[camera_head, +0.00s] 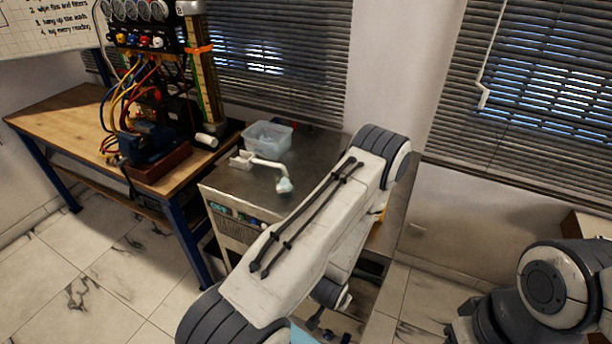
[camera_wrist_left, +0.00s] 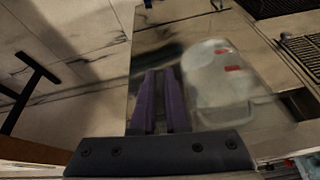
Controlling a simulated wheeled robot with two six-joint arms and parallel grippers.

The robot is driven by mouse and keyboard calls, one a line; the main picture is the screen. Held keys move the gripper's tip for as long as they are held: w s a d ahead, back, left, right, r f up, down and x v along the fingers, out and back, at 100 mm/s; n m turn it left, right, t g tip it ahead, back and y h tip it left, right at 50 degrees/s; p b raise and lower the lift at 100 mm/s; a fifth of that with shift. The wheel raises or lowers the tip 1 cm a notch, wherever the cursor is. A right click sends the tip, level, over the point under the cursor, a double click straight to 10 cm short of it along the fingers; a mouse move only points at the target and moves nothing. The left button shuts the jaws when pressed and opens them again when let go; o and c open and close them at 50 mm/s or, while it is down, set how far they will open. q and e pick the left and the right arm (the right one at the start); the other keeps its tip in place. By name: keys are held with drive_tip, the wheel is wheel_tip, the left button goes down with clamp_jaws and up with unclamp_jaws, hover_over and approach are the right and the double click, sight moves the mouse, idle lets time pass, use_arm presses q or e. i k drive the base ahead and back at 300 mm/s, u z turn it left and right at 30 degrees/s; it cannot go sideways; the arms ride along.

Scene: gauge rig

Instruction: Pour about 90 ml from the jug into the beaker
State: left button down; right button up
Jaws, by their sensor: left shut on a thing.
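In the left wrist view, my left gripper (camera_wrist_left: 160,103) has its two purple fingers close together over a shiny metal top. A clear vessel with red marks (camera_wrist_left: 220,85), which looks like the jug, is right beside the fingers. The fingers are shut on it, seemingly at its handle, though the grip itself is hard to make out. In the head view my left arm crosses the middle of the picture and hides the jug and the gripper. I cannot make out the beaker in either view. My right gripper is not in view.
A metal-topped cabinet (camera_head: 235,185) carries a clear plastic tub (camera_head: 268,138) and a white bent arm with a pale tip (camera_head: 284,185). Tiled floor lies in front.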

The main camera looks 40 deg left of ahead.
sight(284, 174)
drive_tip(key=z, duration=2.75)
drive_tip(key=k, duration=2.9)
drive_tip(key=u, duration=0.8)
drive_tip(key=i, duration=0.5)
